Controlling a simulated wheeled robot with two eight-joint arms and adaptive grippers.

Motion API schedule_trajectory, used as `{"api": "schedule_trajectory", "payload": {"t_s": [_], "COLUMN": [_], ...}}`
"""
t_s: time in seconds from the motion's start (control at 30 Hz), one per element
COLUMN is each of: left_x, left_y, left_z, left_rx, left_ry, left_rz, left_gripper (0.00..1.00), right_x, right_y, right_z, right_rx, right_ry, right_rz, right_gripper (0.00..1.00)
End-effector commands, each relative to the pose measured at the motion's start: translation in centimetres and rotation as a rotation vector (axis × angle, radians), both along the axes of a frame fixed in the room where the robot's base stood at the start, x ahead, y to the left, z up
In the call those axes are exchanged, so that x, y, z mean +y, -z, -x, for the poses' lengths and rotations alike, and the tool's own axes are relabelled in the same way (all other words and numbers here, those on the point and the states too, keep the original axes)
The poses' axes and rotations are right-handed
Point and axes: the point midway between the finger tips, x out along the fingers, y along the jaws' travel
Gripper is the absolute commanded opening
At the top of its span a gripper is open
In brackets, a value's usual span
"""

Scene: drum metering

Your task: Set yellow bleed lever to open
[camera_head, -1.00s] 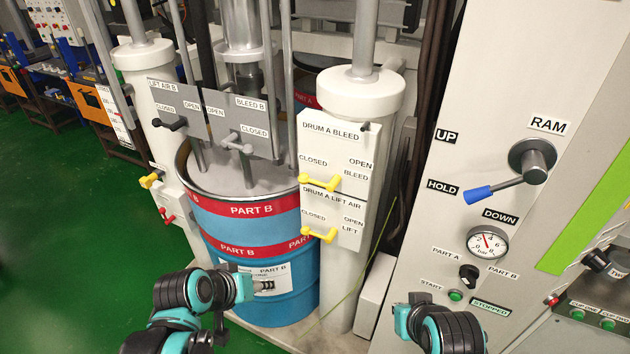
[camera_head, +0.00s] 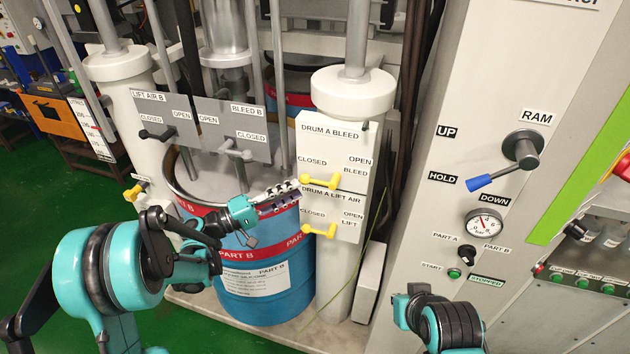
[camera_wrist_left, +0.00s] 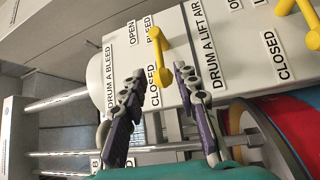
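The yellow bleed lever (camera_head: 320,181) is on the white DRUM A BLEED panel (camera_head: 338,142). Its handle points left, on the CLOSED side. The lever also shows in the left wrist view (camera_wrist_left: 157,52), just beyond my fingertips. My left gripper (camera_head: 291,191) is just left of the lever in the head view. No contact with the lever shows. My right forearm is at the lower right of the head view; its gripper fingers do not show.
A second yellow lever (camera_head: 320,231), on the DRUM A LIFT AIR panel, sits just below. The blue PART B drum (camera_head: 262,276) stands under my left gripper. Grey panels (camera_head: 236,130) with levers are at left. The RAM lever (camera_head: 505,170) is at right.

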Motion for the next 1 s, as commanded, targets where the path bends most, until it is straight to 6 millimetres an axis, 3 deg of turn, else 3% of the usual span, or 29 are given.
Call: {"api": "schedule_trajectory", "payload": {"t_s": [0.4,0.8,0.9,1.0], "left_x": [-5.6,-6.5,-6.5,-6.4], "left_y": [-0.8,-1.0,-1.0,-1.0], "left_z": [-2.7,-3.2,-3.2,-3.2], "left_rx": [0.001,0.000,0.001,0.001], "left_ry": [0.002,-0.001,0.000,0.000], "left_rz": [-0.002,-0.003,-0.003,-0.003], "left_gripper": [0.30,0.30,0.04,0.00], "right_x": [0.0,0.0,0.0,0.0], "right_y": [0.8,0.8,0.8,0.8], "right_z": [0.0,0.0,0.0,0.0], "right_rx": [0.000,0.000,0.000,0.000], "right_ry": [0.000,0.000,0.000,0.000], "right_rz": [0.000,0.000,0.000,0.000], "right_gripper": [0.00,0.00,0.00,0.00]}}
